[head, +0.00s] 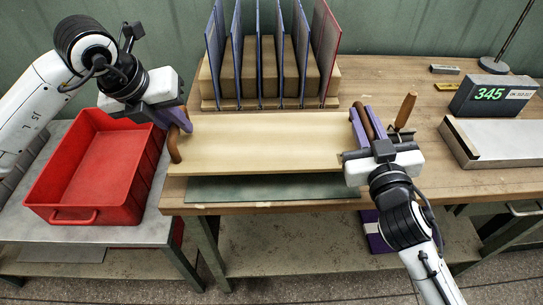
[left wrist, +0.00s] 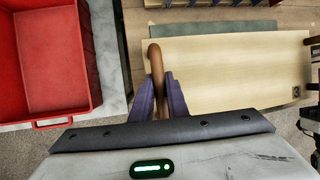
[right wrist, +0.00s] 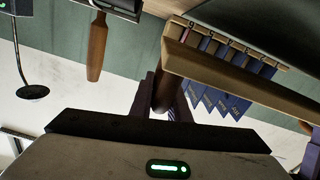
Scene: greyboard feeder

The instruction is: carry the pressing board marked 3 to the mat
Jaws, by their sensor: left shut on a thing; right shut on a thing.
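A rack (head: 335,88) with several upright blue and red dividers stands behind the board. A red crate (head: 95,165) is on the left bench. A display reading 345 (head: 492,95), a flat grey block (head: 490,142) and a wooden-handled tool (head: 405,110) are at the right.

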